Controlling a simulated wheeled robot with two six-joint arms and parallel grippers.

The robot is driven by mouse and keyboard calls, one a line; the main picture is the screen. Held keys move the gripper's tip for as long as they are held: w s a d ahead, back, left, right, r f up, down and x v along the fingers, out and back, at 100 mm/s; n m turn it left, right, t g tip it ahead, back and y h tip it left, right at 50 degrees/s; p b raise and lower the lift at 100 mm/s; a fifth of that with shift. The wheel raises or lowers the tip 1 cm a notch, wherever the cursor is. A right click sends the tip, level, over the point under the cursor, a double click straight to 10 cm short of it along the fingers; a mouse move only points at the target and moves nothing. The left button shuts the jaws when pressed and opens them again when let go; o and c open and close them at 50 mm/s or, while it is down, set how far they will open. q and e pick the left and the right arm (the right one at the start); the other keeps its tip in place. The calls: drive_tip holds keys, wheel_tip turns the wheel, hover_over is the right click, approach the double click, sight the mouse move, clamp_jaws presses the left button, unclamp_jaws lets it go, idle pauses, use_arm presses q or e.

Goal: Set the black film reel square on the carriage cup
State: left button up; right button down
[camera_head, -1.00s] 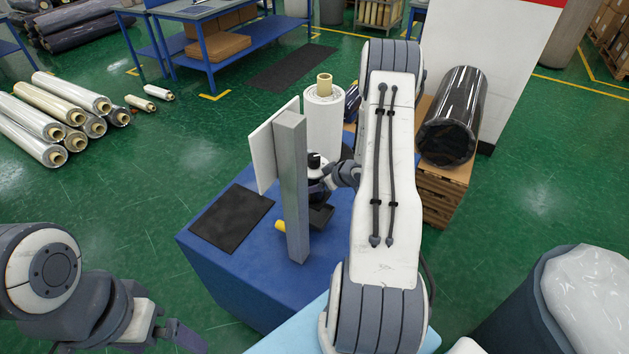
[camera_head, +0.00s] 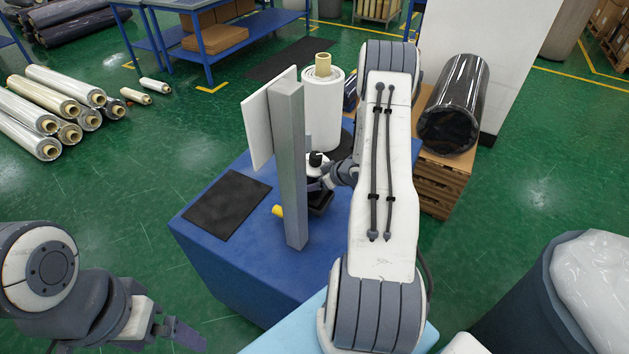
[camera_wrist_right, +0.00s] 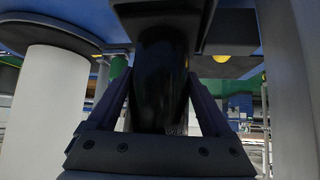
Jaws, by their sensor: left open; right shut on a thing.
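The black film reel (camera_wrist_right: 160,85) is a dark glossy cylinder between the fingers of my right gripper (camera_wrist_right: 158,100) in the right wrist view. My right gripper (camera_head: 318,185) is shut on it beside the grey post; in the head view the reel is mostly hidden. The black carriage (camera_head: 320,204) sits low on the post, right below the gripper. In the wrist view the dark carriage (camera_wrist_right: 160,14) lies at the reel's far end; I cannot tell whether they touch or whether the reel is square. My left gripper (camera_head: 178,334) is open and empty at the lower left.
The grey post (camera_head: 291,180) with a white panel (camera_head: 262,125) stands on the blue table (camera_head: 215,265). A white roll (camera_head: 322,112) stands close behind my right gripper. A yellow knob (camera_head: 277,211) sticks out beside the post. A black mat (camera_head: 228,205) lies clear at left.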

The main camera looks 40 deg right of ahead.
drive_tip(key=shift+s+a+f, duration=0.2)
drive_tip(key=shift+a+f, duration=0.1)
drive_tip(key=shift+f, duration=0.2)
unclamp_jaws()
drive_tip(key=shift+w, duration=0.1)
drive_tip(key=v, duration=1)
drive_tip(key=shift+r, duration=0.3)
drive_tip(key=shift+d, duration=0.1)
drive_tip(key=x, duration=1)
drive_tip(key=shift+d, duration=0.1)
drive_tip(key=shift+w, duration=0.1)
drive_tip(key=shift+r+p, duration=0.4)
drive_tip(key=shift+f, duration=0.15)
